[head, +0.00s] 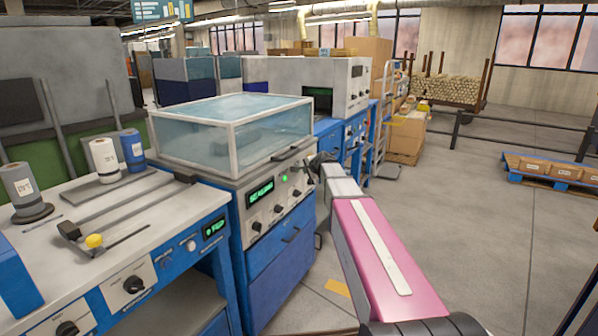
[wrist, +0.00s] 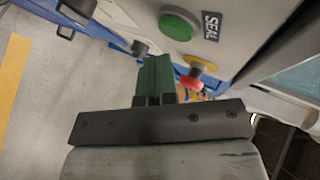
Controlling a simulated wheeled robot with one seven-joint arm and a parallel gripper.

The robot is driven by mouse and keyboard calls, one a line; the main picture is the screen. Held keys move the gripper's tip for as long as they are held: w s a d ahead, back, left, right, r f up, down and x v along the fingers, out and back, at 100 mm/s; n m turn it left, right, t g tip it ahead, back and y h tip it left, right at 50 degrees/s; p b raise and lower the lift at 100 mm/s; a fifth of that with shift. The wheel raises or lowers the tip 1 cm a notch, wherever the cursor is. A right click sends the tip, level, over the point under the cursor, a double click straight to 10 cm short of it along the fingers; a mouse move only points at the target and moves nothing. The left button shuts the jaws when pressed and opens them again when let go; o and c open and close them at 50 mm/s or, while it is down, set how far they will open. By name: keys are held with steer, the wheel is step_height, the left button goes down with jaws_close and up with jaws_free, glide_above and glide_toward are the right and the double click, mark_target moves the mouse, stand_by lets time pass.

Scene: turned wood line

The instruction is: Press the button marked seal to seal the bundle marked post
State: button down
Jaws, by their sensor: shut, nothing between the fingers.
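The seal button is a round green button (wrist: 179,23) beside a dark label reading SEAL (wrist: 211,26) in the wrist view. It is on the pale front panel of a blue machine (head: 275,205) with a clear lidded chamber (head: 232,135); a small lit green spot also shows on that panel in the head view. My gripper (wrist: 154,62) is shut and empty, its dark green fingers just below the button in the picture and apart from it. In the head view my gripper (head: 322,160) is at the panel's right side. I cannot make out a bundle marked post.
A red knob on a yellow collar (wrist: 191,82) is close to the right of my fingers. A bench with rolls (head: 104,158) is at the left. Another machine (head: 335,85) stands behind. Open floor (head: 480,220) lies to the right, with a blue pallet (head: 555,170).

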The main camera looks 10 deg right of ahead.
steer(key=shift+d, duration=0.1)
steer(key=s+d, duration=0.1)
steer(key=d, duration=0.1)
steer(key=s+d, duration=0.1)
steer(key=s, duration=0.1)
steer(key=shift+d, duration=0.4)
steer(key=s+f+n+g+h, duration=0.1)
steer(key=s+f+n+g, duration=0.2)
steer(key=s+f, duration=0.4)
steer(key=s+a+f+n+g+h, duration=0.1)
steer(key=s+f+n+g, duration=0.3)
steer(key=s, duration=1.3)
steer(key=s+a+f+n+g+h, duration=0.1)
steer(key=s+f+n+g, duration=0.3)
steer(key=s+f, duration=0.6)
steer(key=shift+s+f+n+h, duration=0.35)
steer(key=shift+s+n+h, duration=0.15)
steer(key=shift+s+n, duration=0.45)
steer(key=shift+s, duration=0.1)
